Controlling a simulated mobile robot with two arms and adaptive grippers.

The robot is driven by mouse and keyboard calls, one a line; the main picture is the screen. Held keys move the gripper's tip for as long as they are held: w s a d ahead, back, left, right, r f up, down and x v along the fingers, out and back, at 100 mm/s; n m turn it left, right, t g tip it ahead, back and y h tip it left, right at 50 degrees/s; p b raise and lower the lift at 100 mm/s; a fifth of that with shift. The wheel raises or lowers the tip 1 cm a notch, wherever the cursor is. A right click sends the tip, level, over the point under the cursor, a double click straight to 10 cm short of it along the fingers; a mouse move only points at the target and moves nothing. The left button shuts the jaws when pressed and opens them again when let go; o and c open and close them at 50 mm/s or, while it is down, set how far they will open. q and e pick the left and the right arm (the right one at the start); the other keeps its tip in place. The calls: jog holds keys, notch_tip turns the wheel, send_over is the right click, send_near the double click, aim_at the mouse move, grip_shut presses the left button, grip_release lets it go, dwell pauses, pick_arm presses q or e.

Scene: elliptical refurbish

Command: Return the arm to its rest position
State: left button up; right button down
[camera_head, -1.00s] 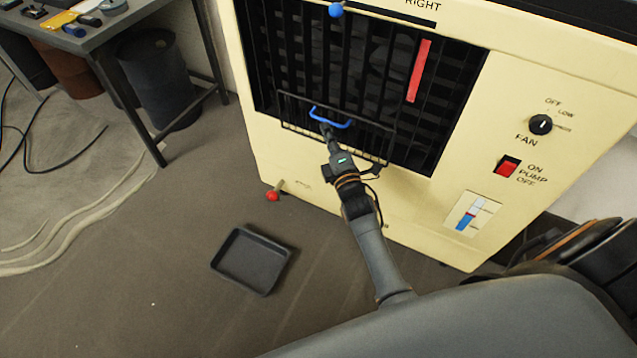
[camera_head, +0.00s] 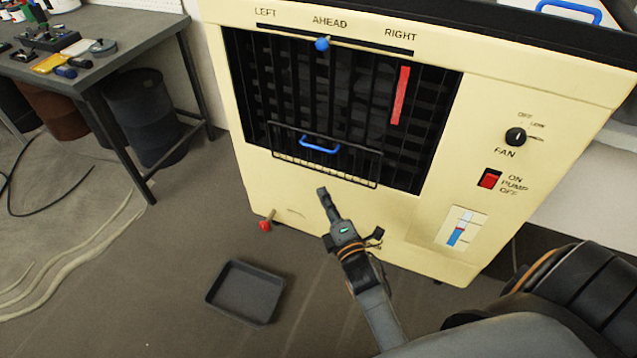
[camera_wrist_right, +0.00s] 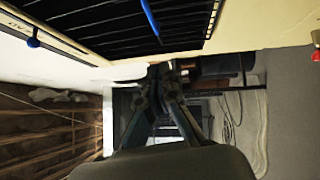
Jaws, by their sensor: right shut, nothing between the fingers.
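My right arm reaches in from the lower right of the head view. Its gripper (camera_head: 324,196) is shut and empty, in front of the cream cooler (camera_head: 300,195) and below its grille. It is apart from the blue handle (camera_head: 320,145) on the small wire rack in the grille. In the right wrist view the gripper fingers (camera_wrist_right: 163,72) come together with nothing held, and the blue handle (camera_wrist_right: 150,17) shows at the top. My left gripper is not in view.
A black tray (camera_head: 246,292) lies on the floor to the left of my right arm. A red-knobbed valve (camera_head: 265,226) sticks out low on the cooler. A workbench (camera_head: 120,55) with tools stands at the left, with a dark barrel (camera_head: 148,115) beneath.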

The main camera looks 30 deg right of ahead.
jog(key=s+a+f+m+g, duration=0.1)
jog(key=s+f+m+g, duration=0.2)
jog(key=f, duration=0.3)
jog(key=s+a+f+m+g+y, duration=0.1)
jog(key=s+f+m+g, duration=0.2)
jog(key=f, duration=0.3)
jog(key=s+a+f+m+g, duration=0.1)
jog(key=s+f+m+g, duration=0.2)
jog(key=f, duration=0.4)
jog(key=s+a+f+m+g+y, duration=0.1)
jog(key=s+a+f+m+g, duration=0.15)
jog(key=s+f+g, duration=0.4)
jog(key=s+a+f+m+g, duration=0.1)
jog(key=s+f+m, duration=0.25)
jog(key=s, duration=0.55)
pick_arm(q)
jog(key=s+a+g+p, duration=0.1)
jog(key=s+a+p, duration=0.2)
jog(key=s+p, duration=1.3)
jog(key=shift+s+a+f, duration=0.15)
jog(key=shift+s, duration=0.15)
pick_arm(e)
jog(key=s+d+g, duration=0.1)
jog(key=s+d, duration=0.1)
jog(key=s, duration=1.7)
jog(key=shift+d+m+g, duration=0.3)
jog(key=shift+g, duration=0.05)
